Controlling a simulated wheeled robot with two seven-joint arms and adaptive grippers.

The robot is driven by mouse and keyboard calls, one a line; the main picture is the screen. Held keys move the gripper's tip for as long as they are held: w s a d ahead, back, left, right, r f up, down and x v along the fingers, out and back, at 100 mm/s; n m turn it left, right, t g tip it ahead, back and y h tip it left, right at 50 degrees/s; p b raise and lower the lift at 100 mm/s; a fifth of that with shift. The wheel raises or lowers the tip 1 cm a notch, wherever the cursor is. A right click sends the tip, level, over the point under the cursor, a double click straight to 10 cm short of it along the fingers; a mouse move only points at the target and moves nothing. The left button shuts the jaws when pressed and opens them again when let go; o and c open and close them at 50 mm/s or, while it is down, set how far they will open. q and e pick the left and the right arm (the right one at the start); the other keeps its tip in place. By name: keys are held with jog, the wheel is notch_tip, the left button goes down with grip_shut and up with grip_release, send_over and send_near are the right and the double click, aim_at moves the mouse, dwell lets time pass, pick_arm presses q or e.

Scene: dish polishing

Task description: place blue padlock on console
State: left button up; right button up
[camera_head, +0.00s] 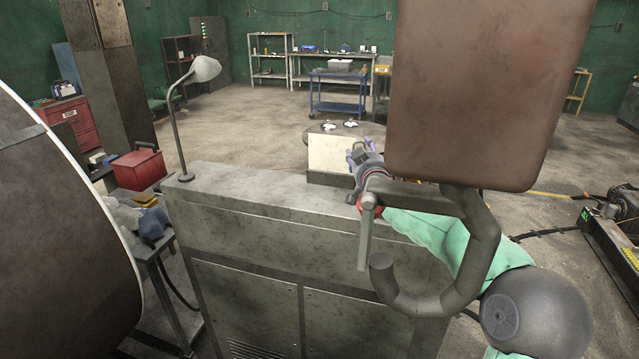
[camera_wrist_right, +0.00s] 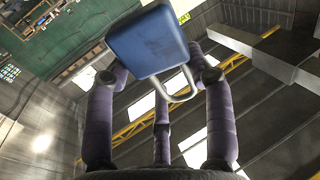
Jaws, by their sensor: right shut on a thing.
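The blue padlock (camera_wrist_right: 148,42) shows close up in the right wrist view, between the fingertips of my right gripper (camera_wrist_right: 158,76). Its bare metal shackle points down in that picture, toward the palm. In the head view my right gripper (camera_head: 366,160) appears over the right part of the console's top. The padlock cannot be made out there. The console (camera_head: 255,240) looks to be the grey metal cabinet in front of me, with a flat top ledge. My left gripper is not in view.
A brown panel (camera_head: 480,90) on a bent grey pipe (camera_head: 440,295) blocks much of the right side. A desk lamp (camera_head: 204,70) stands on the console's left end. A pale upright board (camera_head: 332,154) is at its back edge. The ledge between them looks clear.

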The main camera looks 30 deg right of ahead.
jog(key=w+a+f, duration=0.3)
jog(key=w+f, duration=0.2)
jog(key=w+a+f+b, duration=0.1)
jog(key=w+a+f, duration=0.1)
jog(key=shift+w+a+f, duration=0.3)
jog(key=shift+w, duration=0.1)
jog(key=shift+w+a+f+b, duration=0.15)
jog(key=shift+f+b, duration=0.3)
jog(key=shift+f, duration=1.25)
jog(key=shift+f, duration=0.2)
jog(key=o, duration=1.3)
jog(key=shift+r, duration=0.15)
jog(key=b+v, duration=0.1)
jog(key=v, duration=1.1)
